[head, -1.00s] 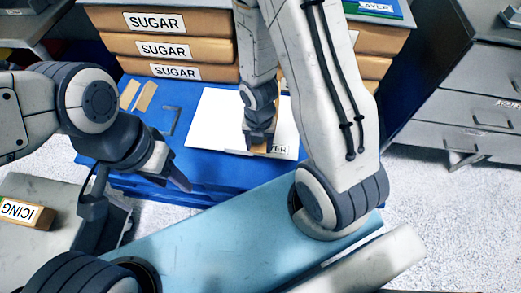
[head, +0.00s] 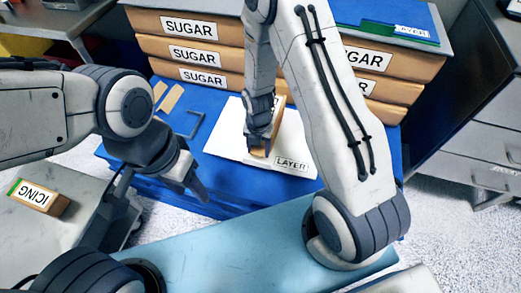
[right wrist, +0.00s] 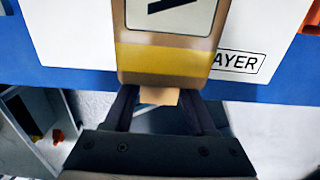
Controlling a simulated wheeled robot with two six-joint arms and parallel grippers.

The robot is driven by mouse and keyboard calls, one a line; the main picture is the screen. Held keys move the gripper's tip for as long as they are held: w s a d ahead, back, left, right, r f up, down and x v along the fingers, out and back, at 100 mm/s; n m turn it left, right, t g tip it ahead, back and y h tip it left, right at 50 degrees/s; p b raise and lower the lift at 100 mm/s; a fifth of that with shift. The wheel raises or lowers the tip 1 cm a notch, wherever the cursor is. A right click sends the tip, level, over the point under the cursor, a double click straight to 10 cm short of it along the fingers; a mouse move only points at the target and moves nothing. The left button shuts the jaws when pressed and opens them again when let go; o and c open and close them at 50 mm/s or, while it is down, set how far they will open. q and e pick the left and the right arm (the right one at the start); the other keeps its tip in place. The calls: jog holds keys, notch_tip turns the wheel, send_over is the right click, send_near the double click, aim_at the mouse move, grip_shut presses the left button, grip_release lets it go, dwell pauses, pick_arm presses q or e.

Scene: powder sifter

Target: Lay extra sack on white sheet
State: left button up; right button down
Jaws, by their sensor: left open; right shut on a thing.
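The extra sack is brown with a yellow band and a white label. It shows in the right wrist view (right wrist: 165,62) and partly in the head view (head: 279,106). My right gripper (head: 260,143) is shut on its near end and holds it over the white sheet (head: 228,140). Whether the sack touches the sheet, I cannot tell. The sheet lies on the blue surface, with a "LAYER" label at its near edge, partly covered by the sack in the right wrist view. My left gripper (head: 190,180) is open and empty, left of and nearer than the sheet.
Brown "SUGAR" sacks (head: 195,54) are stacked behind the sheet on both sides. Two tan strips (head: 172,98) and a grey angled piece (head: 192,124) lie left of the sheet. An "ICING" box (head: 38,196) sits at the left. Grey drawers (head: 480,135) stand at the right.

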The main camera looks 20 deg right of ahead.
notch_tip(320, 180, down, 3)
jog(key=shift+w+f+b, duration=0.1)
jog(key=shift+b, duration=1.1)
jog(key=shift+c, duration=1.1)
grip_release()
